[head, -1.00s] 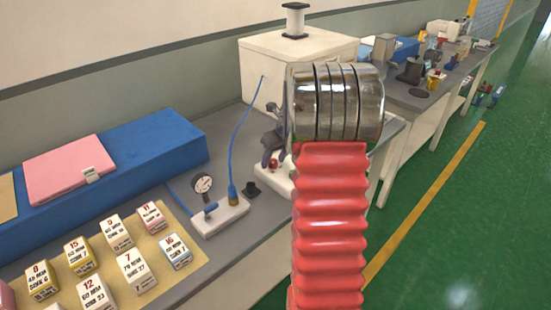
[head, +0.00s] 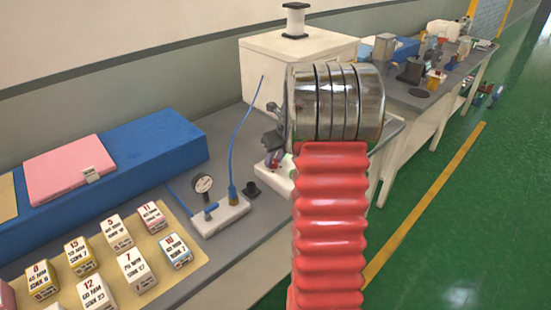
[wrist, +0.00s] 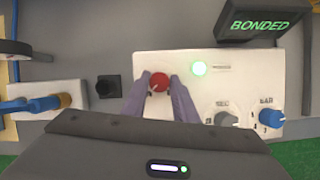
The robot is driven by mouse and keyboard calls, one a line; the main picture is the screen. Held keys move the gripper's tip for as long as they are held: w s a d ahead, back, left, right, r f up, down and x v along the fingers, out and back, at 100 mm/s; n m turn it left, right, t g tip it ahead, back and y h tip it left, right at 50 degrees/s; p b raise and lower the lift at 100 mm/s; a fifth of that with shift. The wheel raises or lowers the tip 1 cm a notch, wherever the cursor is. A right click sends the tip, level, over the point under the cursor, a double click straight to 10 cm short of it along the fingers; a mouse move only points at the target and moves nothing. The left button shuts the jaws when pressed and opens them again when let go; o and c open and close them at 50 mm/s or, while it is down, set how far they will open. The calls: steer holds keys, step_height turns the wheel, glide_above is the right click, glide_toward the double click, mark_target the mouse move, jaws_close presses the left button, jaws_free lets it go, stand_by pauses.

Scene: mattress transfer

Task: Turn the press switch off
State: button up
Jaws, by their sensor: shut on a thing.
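A dark display (wrist: 260,22) reads BONDED in green. A grey knob (wrist: 227,119) and a blue knob (wrist: 271,117) sit right of the switch. A black block (wrist: 108,86) and a white gauge base (head: 219,214) stand left. Several labelled boxes (head: 132,269) lie on a tan mat.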

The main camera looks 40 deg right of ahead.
steer(key=shift+d+n, duration=0.1)
steer(key=shift+n, duration=0.3)
steer(key=n+y, duration=0.1)
steer(key=n, duration=0.3)
steer(key=shift+d+y, duration=0.15)
steer(key=shift+y, duration=0.25)
steer(key=n, duration=0.2)
steer(key=n+g+y, duration=0.1)
steer(key=n, duration=0.1)
steer(key=shift+w+d+n+y, duration=0.1)
steer(key=shift+w+n+y, duration=0.05)
steer(key=shift+n+y, duration=0.15)
steer(key=n+g, duration=0.1)
steer(key=n, duration=0.3)
steer(key=shift+w+n+g+y, duration=0.1)
steer(key=shift+n+g+y, duration=0.2)
steer(key=shift+g+y, duration=0.1)
steer(key=shift+w+n+g, duration=0.1)
steer(key=shift+n+g, duration=0.6)
steer(key=shift+n, duration=1.2)
steer(key=o, duration=1)
steer(key=shift+y, duration=0.3)
steer(key=shift+o, duration=0.2)
steer(key=shift+r, duration=0.1)
steer(key=v, duration=1.3)
steer(key=shift+r, duration=0.2)
